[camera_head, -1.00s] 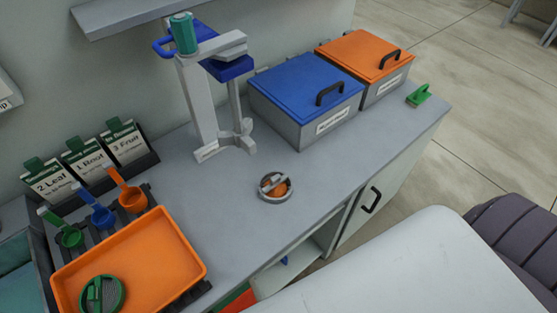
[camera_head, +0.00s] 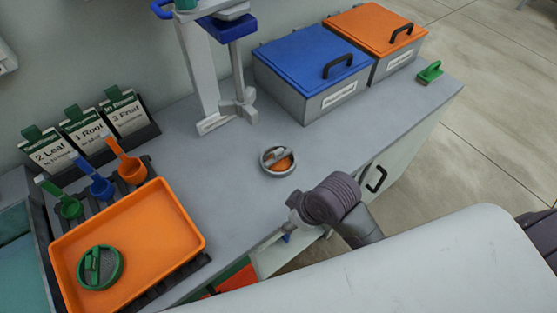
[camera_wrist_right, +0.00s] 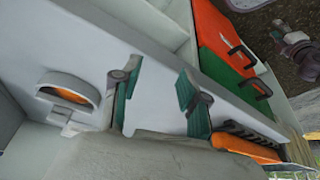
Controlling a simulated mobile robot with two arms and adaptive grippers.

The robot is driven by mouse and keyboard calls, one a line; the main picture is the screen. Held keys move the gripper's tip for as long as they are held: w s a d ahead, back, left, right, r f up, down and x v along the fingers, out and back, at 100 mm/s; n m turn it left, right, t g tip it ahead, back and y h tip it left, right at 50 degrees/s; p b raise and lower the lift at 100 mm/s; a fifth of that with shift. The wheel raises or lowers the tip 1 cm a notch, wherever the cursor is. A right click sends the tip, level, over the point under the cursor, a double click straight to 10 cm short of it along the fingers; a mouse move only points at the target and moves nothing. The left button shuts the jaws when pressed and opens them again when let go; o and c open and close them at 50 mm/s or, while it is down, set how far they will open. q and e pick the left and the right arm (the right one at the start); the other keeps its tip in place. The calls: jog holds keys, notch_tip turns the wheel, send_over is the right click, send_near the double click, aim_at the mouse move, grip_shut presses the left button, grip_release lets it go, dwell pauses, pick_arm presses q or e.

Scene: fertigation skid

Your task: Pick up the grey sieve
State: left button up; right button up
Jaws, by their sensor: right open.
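The grey sieve (camera_head: 278,161) is a round ring with a bar across its top. It sits on the grey counter (camera_head: 215,175), with something orange showing inside it. In the right wrist view the sieve (camera_wrist_right: 68,95) is at the left, beyond the fingers. My right gripper (camera_wrist_right: 158,84) shows two teal-padded fingers spread apart with nothing between them. In the head view, my right arm reaches in at the counter's front edge, to the right of and nearer than the sieve, apart from it. My left gripper is not in view.
An orange tray (camera_head: 165,232) holding a green round sieve-like piece (camera_head: 100,268) is at the left, beside coloured scoops (camera_head: 131,169). A stand (camera_head: 205,95) and blue-lidded (camera_head: 305,62) and orange-lidded (camera_head: 372,32) boxes are behind. The counter around the sieve is clear.

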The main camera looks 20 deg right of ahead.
aim_at(280, 150)
jog(key=w+a+n, duration=0.1)
jog(key=w, duration=0.1)
jog(key=w+a+n, duration=0.1)
jog(key=n, duration=0.1)
jog(key=w+a+r+n+g, duration=0.1)
jog(key=w+a+n, duration=0.1)
jog(key=shift+w+r+y, duration=0.1)
jog(key=shift+w+y, duration=0.2)
jog(key=w+n, duration=0.1)
jog(key=w+r+n, duration=0.1)
jog(key=w+n, duration=0.2)
jog(key=shift+w+r+n+g+h, duration=0.3)
jog(key=shift+w+g+h, duration=0.05)
jog(key=shift+g+h, duration=0.05)
jog(key=w+d+n, duration=0.1)
jog(key=w+r, duration=0.1)
jog(key=w, duration=0.1)
jog(key=w+d+r+n+h, duration=0.1)
jog(key=shift+w+d+n+g, duration=0.15)
jog(key=shift+d+n+g, duration=0.15)
jog(key=shift+d+g, duration=0.1)
jog(key=w+d+r+n, duration=0.1)
jog(key=d+r, duration=0.1)
jog(key=w+d+r+n+h, duration=0.1)
jog(key=w+d, duration=0.1)
jog(key=shift+w+r+g, duration=0.3)
jog(key=shift+r, duration=0.05)
jog(key=shift+f+p, duration=0.7)
jog(key=shift+f, duration=2.9)
grip_shut()
